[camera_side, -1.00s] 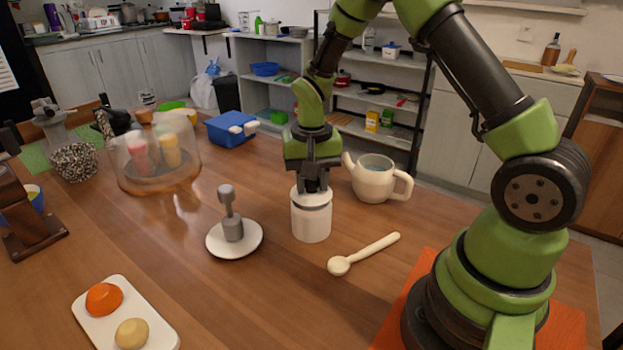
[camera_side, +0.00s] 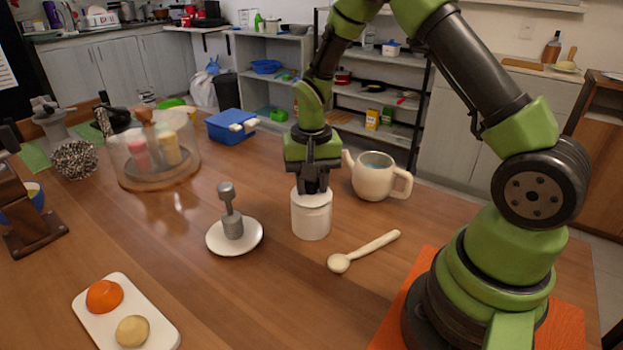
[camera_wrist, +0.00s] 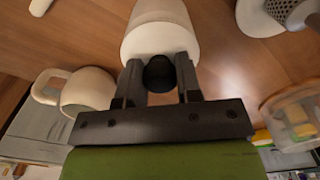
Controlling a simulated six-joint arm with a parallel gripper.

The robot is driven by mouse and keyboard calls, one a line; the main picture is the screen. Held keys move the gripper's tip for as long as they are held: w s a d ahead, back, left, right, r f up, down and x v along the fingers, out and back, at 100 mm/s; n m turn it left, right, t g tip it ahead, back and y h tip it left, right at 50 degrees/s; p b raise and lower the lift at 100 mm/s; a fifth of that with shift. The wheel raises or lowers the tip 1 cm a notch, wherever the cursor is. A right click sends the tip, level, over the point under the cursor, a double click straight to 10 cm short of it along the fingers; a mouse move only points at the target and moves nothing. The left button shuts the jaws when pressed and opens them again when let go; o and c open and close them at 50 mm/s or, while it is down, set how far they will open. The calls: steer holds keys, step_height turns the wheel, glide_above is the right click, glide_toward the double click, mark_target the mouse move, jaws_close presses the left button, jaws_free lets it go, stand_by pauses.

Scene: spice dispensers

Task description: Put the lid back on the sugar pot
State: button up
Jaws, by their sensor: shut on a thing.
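The sugar pot (camera_side: 311,222) is a white cylinder standing upright on the wooden table, under my gripper (camera_side: 313,188). Its white lid (camera_side: 312,199) sits at the top of the pot, and no clear gap shows between them. In the wrist view the pot (camera_wrist: 158,12) lies straight ahead of my gripper (camera_wrist: 160,82). The fingers are shut on the dark round knob (camera_wrist: 159,74) of the lid. Whether the lid is fully seated cannot be told.
A cream teapot (camera_side: 374,178) stands close behind on the right. A wooden spoon (camera_side: 363,252) lies in front on the right. A white saucer (camera_side: 217,242) with a metal tool (camera_side: 231,215) is to the left. A glass dome (camera_side: 186,139) stands farther back left.

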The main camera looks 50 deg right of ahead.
stand_by(0.3)
steer(key=o, duration=1)
step_height(320, 180, up, 10)
steer(key=shift+f, duration=0.1)
step_height(320, 180, up, 6)
steer(key=n+t, duration=0.1)
steer(key=t, duration=0.1)
glide_above(317, 206)
steer(key=s+a+r+n+t+y, duration=0.1)
steer(key=s+a+r+n+t, duration=0.1)
steer(key=s, duration=0.5)
steer(key=s+a+r+n+t+y, duration=0.1)
steer(key=s+a+r+n+t, duration=0.1)
steer(key=s, duration=0.5)
step_height(317, 206, up, 2)
steer(key=shift+a+r+t, duration=0.1)
steer(key=shift+a+t, duration=0.5)
steer(key=shift+a, duration=0.5)
